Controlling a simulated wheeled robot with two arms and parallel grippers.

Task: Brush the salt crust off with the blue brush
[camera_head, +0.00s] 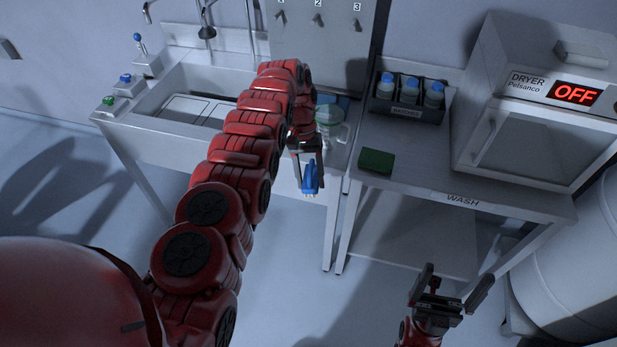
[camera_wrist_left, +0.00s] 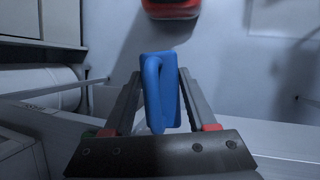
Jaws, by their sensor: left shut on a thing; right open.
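My left gripper (camera_head: 309,165) is shut on the blue brush (camera_head: 310,180), which hangs in the air in front of the gap between the sink bench and the wash table. The left wrist view shows the blue brush (camera_wrist_left: 161,92) between the two fingers of the left gripper (camera_wrist_left: 158,95). In the head view, small light bristle tips show at its lower end. My right gripper (camera_head: 447,288) is open and empty, low in front of the wash table. A clear jug (camera_head: 331,122) stands behind my left gripper, partly hidden by it. I cannot make out any salt crust in either view.
A green sponge (camera_head: 377,161) lies on the wash table (camera_head: 440,170). Behind it a dark caddy (camera_head: 397,108) holds several blue-capped bottles. A dryer (camera_head: 530,110) reading OFF stands at the right. The steel sink (camera_head: 190,105) is at the back left, with a tap above it.

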